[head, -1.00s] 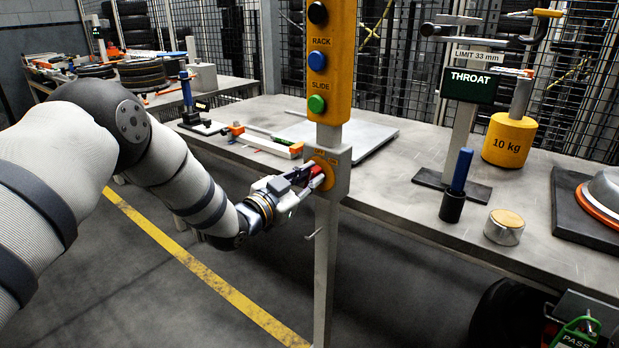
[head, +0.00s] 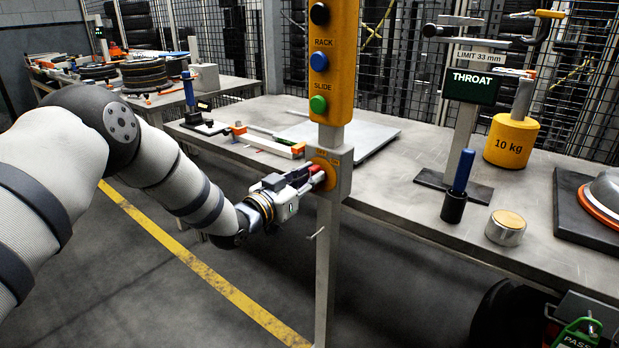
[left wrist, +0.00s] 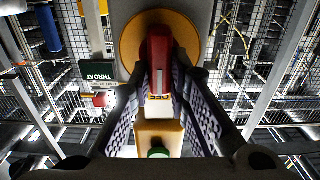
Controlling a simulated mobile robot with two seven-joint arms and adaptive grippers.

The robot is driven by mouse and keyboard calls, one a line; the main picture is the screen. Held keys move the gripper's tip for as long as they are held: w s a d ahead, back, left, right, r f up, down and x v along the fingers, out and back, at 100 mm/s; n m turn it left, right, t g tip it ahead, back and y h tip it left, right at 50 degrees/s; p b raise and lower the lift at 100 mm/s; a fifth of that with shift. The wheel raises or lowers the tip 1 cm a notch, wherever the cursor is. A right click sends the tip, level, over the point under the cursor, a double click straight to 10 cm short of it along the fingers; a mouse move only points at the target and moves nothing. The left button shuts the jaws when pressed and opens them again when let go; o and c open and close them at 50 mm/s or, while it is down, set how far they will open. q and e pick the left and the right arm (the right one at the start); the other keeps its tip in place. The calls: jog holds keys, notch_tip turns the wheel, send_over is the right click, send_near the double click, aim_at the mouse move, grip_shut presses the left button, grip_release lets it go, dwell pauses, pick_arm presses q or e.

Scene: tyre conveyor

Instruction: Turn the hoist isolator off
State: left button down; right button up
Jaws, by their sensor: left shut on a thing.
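The hoist isolator is a red handle (left wrist: 160,55) on a round yellow plate (head: 327,174), fixed to a grey box (head: 343,160) on the post below the push buttons. My left gripper (head: 313,178) reaches it from the left and is shut on the red handle. In the left wrist view the handle stands upright in the picture between the two fingers, in front of the yellow disc. The fingers hide part of the handle in the head view. My right gripper is not in view.
A yellow button panel (head: 332,60) with black, blue and green buttons sits on the post above the isolator. A workbench (head: 400,190) behind carries a THROAT gauge (head: 472,85), a 10 kg weight (head: 511,140) and a blue-handled tool (head: 460,178). The floor left of the post is clear.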

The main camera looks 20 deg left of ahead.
pick_arm(q)
jog(key=c, duration=1.5)
grip_release()
jog(key=v, duration=1.2)
